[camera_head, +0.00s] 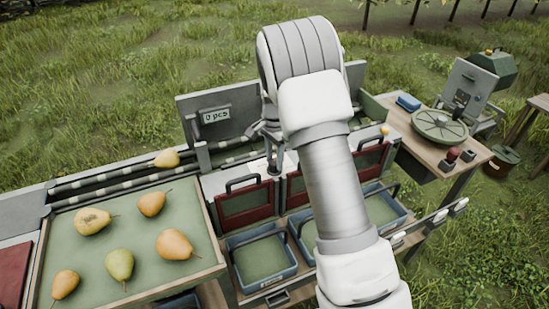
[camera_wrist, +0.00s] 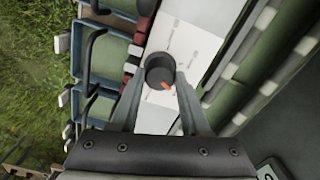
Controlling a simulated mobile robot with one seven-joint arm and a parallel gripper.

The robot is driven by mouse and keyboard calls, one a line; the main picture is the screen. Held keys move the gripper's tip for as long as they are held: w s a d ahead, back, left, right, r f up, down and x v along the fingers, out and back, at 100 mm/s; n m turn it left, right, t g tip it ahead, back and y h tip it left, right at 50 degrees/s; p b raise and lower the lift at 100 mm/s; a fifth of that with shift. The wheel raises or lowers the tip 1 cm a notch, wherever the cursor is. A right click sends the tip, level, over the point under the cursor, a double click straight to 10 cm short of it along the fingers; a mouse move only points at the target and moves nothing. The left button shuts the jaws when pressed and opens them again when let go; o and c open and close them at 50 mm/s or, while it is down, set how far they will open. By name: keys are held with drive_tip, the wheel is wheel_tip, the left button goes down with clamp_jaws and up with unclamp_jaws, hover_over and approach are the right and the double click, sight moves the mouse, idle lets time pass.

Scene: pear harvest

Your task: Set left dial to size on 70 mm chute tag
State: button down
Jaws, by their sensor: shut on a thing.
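The dial (camera_wrist: 158,68) is a dark round knob with an orange pointer mark on its near right side in the wrist view. It stands on a white panel (camera_wrist: 185,45) with faint marks too small to read. My gripper (camera_wrist: 161,76) is shut on the dial, one finger on each side. In the head view my gripper (camera_head: 271,150) is over the white panel, and my wrist hides part of it. Red-framed chute gates (camera_head: 246,203) stand in front of the panel. I cannot make out a 70 mm tag.
A green sorting tray (camera_head: 190,205) with several pears is at left. Blue crates (camera_head: 262,283) sit below the gates. A "0 pcs" display (camera_head: 215,116) stands behind the rollers (camera_head: 110,180). A side table (camera_head: 470,152) with a round green plate is at right.

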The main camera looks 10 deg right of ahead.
sight(275, 162)
idle(0.4)
drive_tip(key=shift+c, duration=1.9)
unclamp_jaws()
wheel_tip(275, 162, up, 18)
drive_tip(key=p, duration=0.1)
drive_tip(key=shift+f, duration=0.25)
